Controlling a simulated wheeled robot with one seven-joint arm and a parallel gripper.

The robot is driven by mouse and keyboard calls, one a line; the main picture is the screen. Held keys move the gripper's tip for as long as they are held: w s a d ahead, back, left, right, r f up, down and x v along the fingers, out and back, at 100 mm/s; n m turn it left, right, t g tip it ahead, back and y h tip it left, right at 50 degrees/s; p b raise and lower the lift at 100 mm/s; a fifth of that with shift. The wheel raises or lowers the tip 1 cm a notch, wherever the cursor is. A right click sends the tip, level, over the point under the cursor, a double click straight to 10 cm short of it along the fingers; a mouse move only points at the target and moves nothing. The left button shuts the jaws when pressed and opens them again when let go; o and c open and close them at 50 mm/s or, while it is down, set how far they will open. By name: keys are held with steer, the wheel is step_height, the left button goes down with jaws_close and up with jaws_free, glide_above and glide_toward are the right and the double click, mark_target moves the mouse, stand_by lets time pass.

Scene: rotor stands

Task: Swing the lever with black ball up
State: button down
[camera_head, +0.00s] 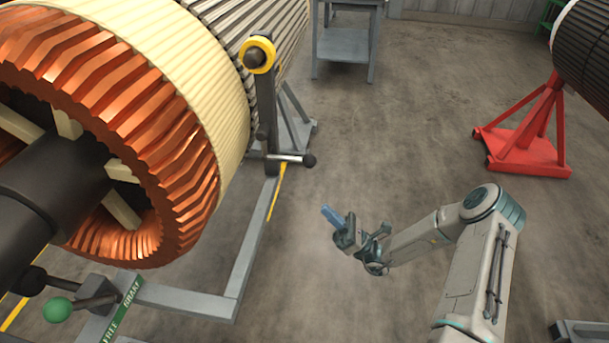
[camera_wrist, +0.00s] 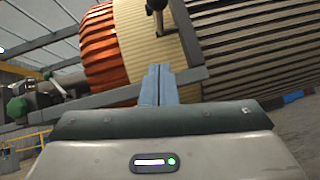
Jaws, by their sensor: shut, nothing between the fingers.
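The lever with the black ball (camera_head: 309,160) sticks out to the right from the lower part of a dark upright post (camera_head: 266,105). Its rod lies nearly level in the head view. In the wrist view, the closed blue fingers (camera_wrist: 158,83) point towards the rotor and a grey beam. In that view I cannot clearly make out the black ball.
The large copper and cream rotor (camera_head: 190,80) fills the left, on a grey frame (camera_head: 185,300). A green-ball lever (camera_head: 57,310) sits at lower left beside a FREE/BRAKE plate (camera_head: 123,308). A red stand (camera_head: 530,145) is at right. Bare floor lies between.

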stand_by(0.4)
steer(key=d+r+p+x, duration=0.2)
steer(key=x, duration=1)
steer(key=shift+w+a+r, duration=0.2)
steer(key=shift+r, duration=0.05)
steer(key=shift+r+p, duration=0.15)
steer(key=shift+p, duration=0.2)
